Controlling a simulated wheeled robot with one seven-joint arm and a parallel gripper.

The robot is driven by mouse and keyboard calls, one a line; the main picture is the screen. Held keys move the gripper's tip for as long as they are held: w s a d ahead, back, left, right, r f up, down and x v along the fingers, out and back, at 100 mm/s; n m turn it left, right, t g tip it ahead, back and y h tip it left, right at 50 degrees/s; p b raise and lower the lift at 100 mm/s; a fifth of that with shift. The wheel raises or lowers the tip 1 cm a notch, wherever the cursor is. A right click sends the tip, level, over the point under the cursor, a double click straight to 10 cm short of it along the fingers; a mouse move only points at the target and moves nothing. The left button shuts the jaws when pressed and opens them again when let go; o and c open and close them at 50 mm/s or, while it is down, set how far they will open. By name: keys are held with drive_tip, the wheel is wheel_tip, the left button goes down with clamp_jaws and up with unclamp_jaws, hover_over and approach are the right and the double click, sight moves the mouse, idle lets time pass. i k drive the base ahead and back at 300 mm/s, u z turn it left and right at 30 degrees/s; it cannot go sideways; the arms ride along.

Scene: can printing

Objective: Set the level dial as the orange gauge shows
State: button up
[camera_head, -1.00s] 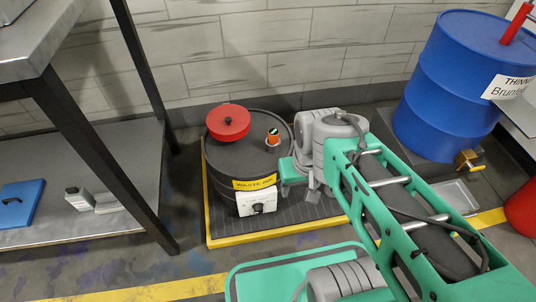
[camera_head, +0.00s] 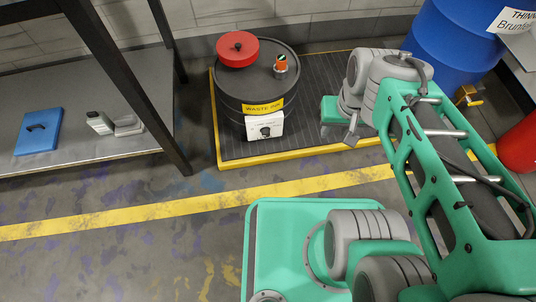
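A dark waste ink drum (camera_head: 236,86) stands on a black ribbed pallet with a yellow rim. The orange gauge (camera_head: 281,66) stands on its lid; its dark face has a small pale mark, too small to read. The level dial (camera_head: 265,131) is a black knob on a white box on the drum's front, below the yellow "WASTE INK" label (camera_head: 263,106). The knob's exact setting is too small to read. My gripper (camera_head: 351,136) is right of the dial, apart from it. Its fingers are small and partly hidden, so I cannot tell whether it is open.
A red cap (camera_head: 237,52) with a black knob sits on the drum lid. A blue thinner drum (camera_head: 447,55) stands at right behind my arm, with a red container (camera_head: 520,146) nearby. A metal shelf (camera_head: 80,148) is at left. The floor in front is clear.

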sight(266, 132)
drive_tip(key=k, duration=0.75)
drive_tip(key=u, duration=1.5)
